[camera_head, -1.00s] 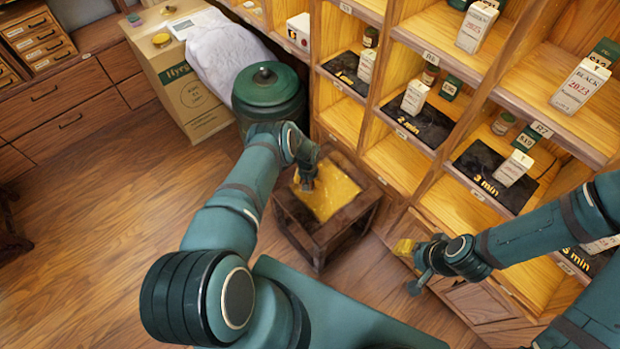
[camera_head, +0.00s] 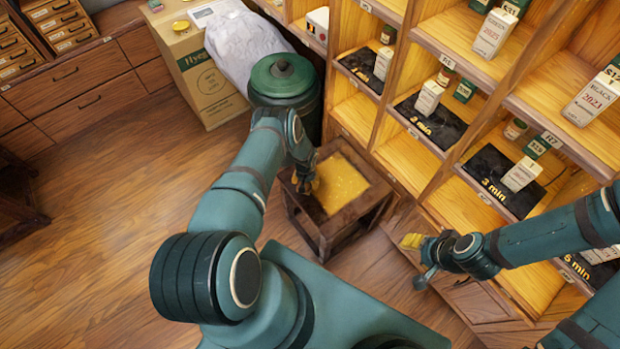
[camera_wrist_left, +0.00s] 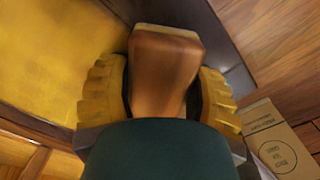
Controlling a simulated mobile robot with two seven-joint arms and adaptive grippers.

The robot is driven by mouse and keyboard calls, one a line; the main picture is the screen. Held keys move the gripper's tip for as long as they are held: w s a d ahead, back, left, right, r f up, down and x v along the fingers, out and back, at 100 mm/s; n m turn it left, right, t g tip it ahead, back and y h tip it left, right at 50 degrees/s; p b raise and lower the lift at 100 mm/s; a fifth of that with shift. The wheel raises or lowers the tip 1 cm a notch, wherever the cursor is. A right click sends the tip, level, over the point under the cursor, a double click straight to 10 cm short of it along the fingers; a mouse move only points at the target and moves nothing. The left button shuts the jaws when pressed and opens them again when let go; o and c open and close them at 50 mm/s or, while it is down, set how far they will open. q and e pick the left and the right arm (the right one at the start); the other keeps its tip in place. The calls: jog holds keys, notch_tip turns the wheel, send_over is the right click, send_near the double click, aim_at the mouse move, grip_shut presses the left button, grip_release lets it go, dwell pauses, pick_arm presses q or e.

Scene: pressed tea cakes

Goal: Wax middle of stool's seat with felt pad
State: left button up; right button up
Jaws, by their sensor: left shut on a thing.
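The stool (camera_head: 325,228) is a low dark wooden one with a yellow middle to its seat (camera_head: 345,185) and a brown rim. My left gripper (camera_head: 308,184) is at the seat's left edge, pointing down. In the left wrist view its ridged yellow fingers (camera_wrist_left: 160,95) are shut on a brown wooden block (camera_wrist_left: 165,65), which seems to be the felt pad's handle. The felt face is hidden, so I cannot tell whether it touches the seat. The yellow seat (camera_wrist_left: 50,55) shows left of the block. My right gripper (camera_head: 416,260) is open and empty, right of the stool.
A green lidded canister (camera_head: 285,82) stands close behind the stool. A cardboard box (camera_head: 205,85) with a white cloth (camera_head: 243,45) is further left. Wooden shelves (camera_head: 400,155) with small boxes rise at the right. The floor (camera_head: 120,200) at left is clear.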

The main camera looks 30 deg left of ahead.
pick_arm(q)
jog(key=shift+s+a+f+p, duration=0.1)
jog(key=shift+s+a+p, duration=0.2)
jog(key=shift+s, duration=0.6)
jog(key=shift+s+a+p, duration=0.15)
jog(key=shift+s+a, duration=0.25)
jog(key=shift+s, duration=0.45)
jog(key=shift+w+a+b, duration=0.15)
jog(key=shift+a+b, duration=0.25)
jog(key=shift+b, duration=0.15)
jog(key=shift+w+d+b, duration=0.25)
jog(key=shift+w+b, duration=0.35)
jog(key=shift+w+d+b, duration=0.25)
jog(key=shift+w+b, duration=0.35)
jog(key=shift+w+d+b, duration=0.2)
jog(key=shift+w+b, duration=0.2)
jog(key=shift+w, duration=0.1)
jog(key=w+b, duration=0.1)
jog(key=w+d+b, duration=0.1)
jog(key=b, duration=0.1)
jog(key=shift+w, duration=0.25)
jog(key=shift+w+d+b, duration=0.15)
jog(key=shift+w+b, duration=0.2)
jog(key=shift+b, duration=0.1)
